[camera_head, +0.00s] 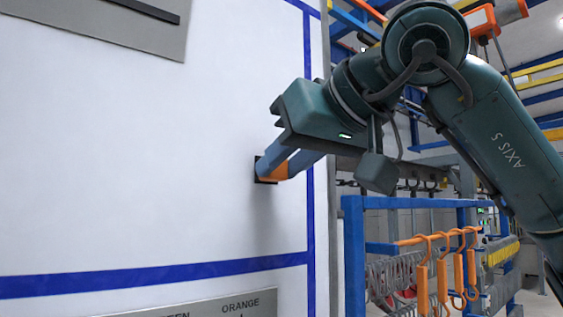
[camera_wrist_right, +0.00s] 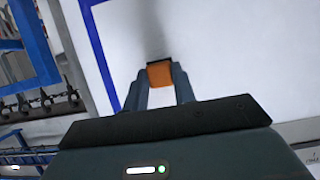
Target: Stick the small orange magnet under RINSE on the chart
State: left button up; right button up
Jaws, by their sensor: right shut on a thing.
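The white chart (camera_head: 150,160) with blue lines fills the left of the head view; no RINSE label is readable there. My right gripper (camera_head: 275,169) is shut on the small orange magnet (camera_head: 279,174), near the chart's right blue line. In the wrist view the orange magnet (camera_wrist_right: 160,74) sits between the fingertips, with a dark edge on its far side facing the white surface. It is at or very close to the surface; I cannot tell if it touches. The fingers partly hide it in the head view. My left gripper is not in view.
A grey plate (camera_head: 130,22) is at the top left, and a label strip (camera_head: 205,305) reading ORANGE is at the bottom. Right of the chart, a blue rack (camera_head: 352,240) carries several orange hooks (camera_head: 440,275). The white area left of my gripper is clear.

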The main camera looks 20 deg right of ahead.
jog(key=s+d, duration=0.2)
jog(key=s, duration=0.3)
jog(key=shift+s, duration=0.35)
dwell(0.7)
dwell(0.5)
